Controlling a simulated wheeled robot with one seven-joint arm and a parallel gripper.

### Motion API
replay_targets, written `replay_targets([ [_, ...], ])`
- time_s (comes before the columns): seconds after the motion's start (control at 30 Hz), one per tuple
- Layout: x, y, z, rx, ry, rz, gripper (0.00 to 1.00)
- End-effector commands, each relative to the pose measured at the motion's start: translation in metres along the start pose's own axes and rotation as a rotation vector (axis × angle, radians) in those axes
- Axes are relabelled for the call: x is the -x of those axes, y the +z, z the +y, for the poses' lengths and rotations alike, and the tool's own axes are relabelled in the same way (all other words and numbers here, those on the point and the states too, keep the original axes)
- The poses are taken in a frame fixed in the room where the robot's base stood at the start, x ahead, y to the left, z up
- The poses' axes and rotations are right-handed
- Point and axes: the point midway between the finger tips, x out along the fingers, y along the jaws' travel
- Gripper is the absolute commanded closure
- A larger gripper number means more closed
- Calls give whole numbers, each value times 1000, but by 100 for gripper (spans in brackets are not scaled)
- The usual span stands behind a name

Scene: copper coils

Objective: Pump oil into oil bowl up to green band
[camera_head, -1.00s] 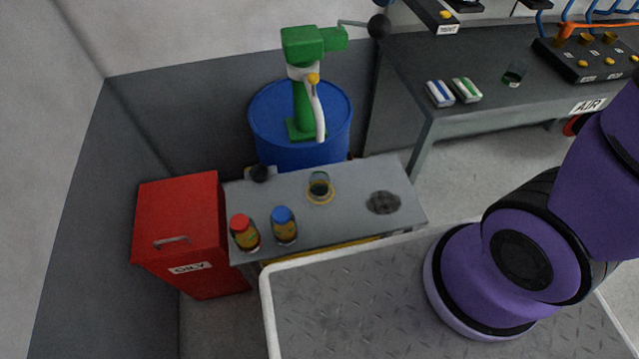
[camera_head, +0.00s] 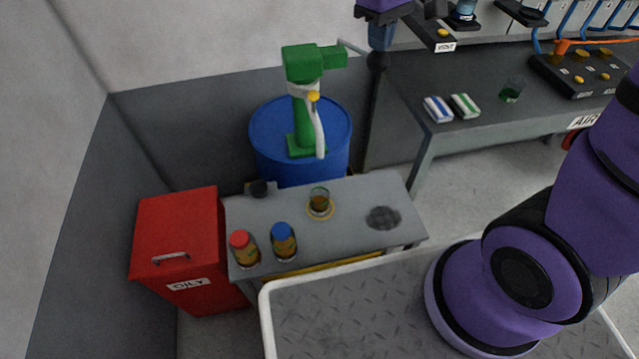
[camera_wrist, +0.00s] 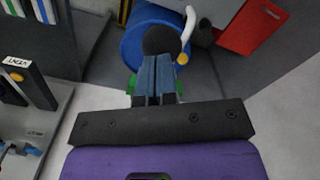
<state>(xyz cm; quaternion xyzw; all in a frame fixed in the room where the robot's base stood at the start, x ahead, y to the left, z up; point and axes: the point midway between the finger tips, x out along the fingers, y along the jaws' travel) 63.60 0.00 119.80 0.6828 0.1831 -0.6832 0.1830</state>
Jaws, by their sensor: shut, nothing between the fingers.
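The green pump (camera_head: 303,110) stands on the blue drum (camera_head: 275,135), its white spout hose (camera_head: 319,135) hanging toward the front. Its lever ends in a black knob (camera_head: 377,60), about level with the pump head. My gripper (camera_head: 380,47) is shut and empty, directly above the knob, apparently touching it. In the wrist view the blue fingers (camera_wrist: 155,80) point at the black knob (camera_wrist: 162,40). The small glass oil bowl (camera_head: 320,203) sits on a yellow ring on the grey table, with amber oil inside. The oil's exact level against the band is too small to tell.
A red-capped bottle (camera_head: 243,251) and a blue-capped bottle (camera_head: 283,243) stand on the grey table (camera_head: 350,190). A red oily-waste bin (camera_head: 178,235) is at left. A dark workbench (camera_head: 470,135) with boxes and a glass stands right of the drum.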

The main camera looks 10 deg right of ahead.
Motion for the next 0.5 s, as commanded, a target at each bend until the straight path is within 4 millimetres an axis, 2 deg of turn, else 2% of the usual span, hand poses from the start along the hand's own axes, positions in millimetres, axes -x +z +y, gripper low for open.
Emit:
replay_targets([
  [0.5,-30,7,-4,0,0,0,100],
])
